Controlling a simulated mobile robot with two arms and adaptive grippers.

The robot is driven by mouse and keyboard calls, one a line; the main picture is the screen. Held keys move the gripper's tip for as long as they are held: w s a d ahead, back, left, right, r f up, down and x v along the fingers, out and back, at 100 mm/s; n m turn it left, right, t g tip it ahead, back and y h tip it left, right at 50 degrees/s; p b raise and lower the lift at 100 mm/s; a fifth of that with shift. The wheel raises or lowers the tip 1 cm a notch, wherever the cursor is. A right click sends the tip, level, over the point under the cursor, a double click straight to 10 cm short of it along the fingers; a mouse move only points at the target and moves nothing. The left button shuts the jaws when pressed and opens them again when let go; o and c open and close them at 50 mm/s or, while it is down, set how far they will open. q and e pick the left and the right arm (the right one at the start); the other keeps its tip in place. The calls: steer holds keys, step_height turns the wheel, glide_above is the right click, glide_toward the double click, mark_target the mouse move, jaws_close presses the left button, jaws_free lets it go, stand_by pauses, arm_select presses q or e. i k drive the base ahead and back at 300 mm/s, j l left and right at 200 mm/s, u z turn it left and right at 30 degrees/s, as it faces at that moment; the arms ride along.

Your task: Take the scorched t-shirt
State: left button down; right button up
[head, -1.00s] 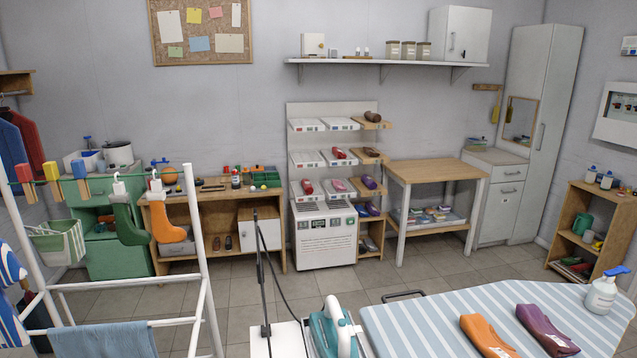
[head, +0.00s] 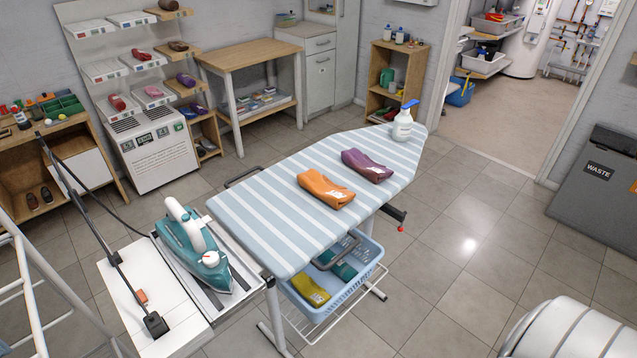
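An orange folded garment (head: 326,188) and a purple folded garment (head: 366,165) lie apart on the striped ironing board (head: 250,228). Each has a small pale mark. No scorch mark can be made out on either, so I cannot tell whether one is the scorched t-shirt. A yellow-green folded item (head: 310,290) and a teal folded item (head: 337,265) lie in the blue basket (head: 350,293) under the board, partly hidden by it. Neither of my grippers shows in the head view.
A teal iron (head: 192,245) stands on the rest at the board's near left end. A spray bottle (head: 403,122) stands at its far end. A grey waste bin (head: 600,190) stands at right, and a white rounded object (head: 570,330) at lower right. Floor right of the board is clear.

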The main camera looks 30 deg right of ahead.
mark_target(360, 162)
steer(key=z, duration=1.35)
